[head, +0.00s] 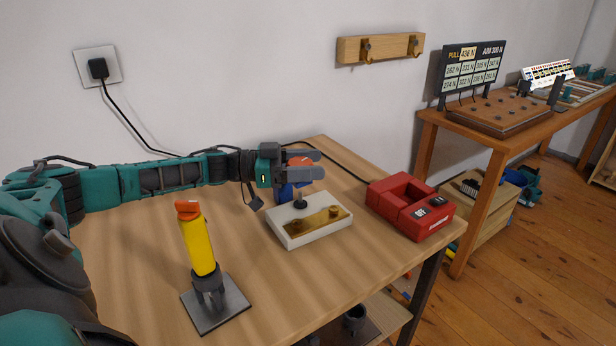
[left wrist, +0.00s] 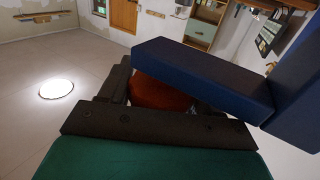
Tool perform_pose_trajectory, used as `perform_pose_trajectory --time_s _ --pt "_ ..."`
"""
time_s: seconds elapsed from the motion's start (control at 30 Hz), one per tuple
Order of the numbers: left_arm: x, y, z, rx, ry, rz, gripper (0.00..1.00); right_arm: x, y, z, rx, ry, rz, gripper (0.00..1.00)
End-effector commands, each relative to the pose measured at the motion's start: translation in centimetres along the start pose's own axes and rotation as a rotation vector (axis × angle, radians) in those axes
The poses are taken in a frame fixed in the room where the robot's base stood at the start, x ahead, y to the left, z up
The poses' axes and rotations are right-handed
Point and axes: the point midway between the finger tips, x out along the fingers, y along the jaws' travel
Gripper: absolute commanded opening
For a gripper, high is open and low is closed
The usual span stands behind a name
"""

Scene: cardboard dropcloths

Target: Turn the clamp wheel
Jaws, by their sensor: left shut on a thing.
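The clamp wheel (head: 300,160) is orange-red and shows between the fingers of my left gripper (head: 304,163), which is shut on it. The wheel also shows in the left wrist view (left wrist: 162,94), partly covered by the dark fingers. The blue clamp body (head: 287,191) shows just below the gripper, at the back of the table. In the left wrist view the clamp's blue bars (left wrist: 205,78) lie right beside the wheel. Most of the clamp is hidden in the head view by the gripper. My right gripper is not in view.
A white box (head: 290,235) with a brass plate and black stick stands in front of the clamp. A red device (head: 410,205) is to its right. A yellow handle with an orange top (head: 198,243) stands on a grey plate. The wooden table (head: 140,270) is bare at left.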

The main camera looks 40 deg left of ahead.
Motion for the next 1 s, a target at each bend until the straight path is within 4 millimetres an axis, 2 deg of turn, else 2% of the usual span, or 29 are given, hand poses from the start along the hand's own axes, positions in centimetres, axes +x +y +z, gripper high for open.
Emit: perform_pose_trajectory --time_s 0.27,0.5,0.73,1.0 --pt "0.1 0.2 0.3 0.003 0.003 0.25 0.33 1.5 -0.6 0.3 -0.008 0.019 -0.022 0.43" --pt "0.0 0.6 0.3 0.002 0.004 0.43 0.33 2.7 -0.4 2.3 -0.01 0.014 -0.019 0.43" --pt "-0.1 0.9 0.1 0.002 0.004 0.539 0.33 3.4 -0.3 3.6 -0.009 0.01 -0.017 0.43" --pt "-0.2 1.0 0.0 0.0 0.004 0.592 0.33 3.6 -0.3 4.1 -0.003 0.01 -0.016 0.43"
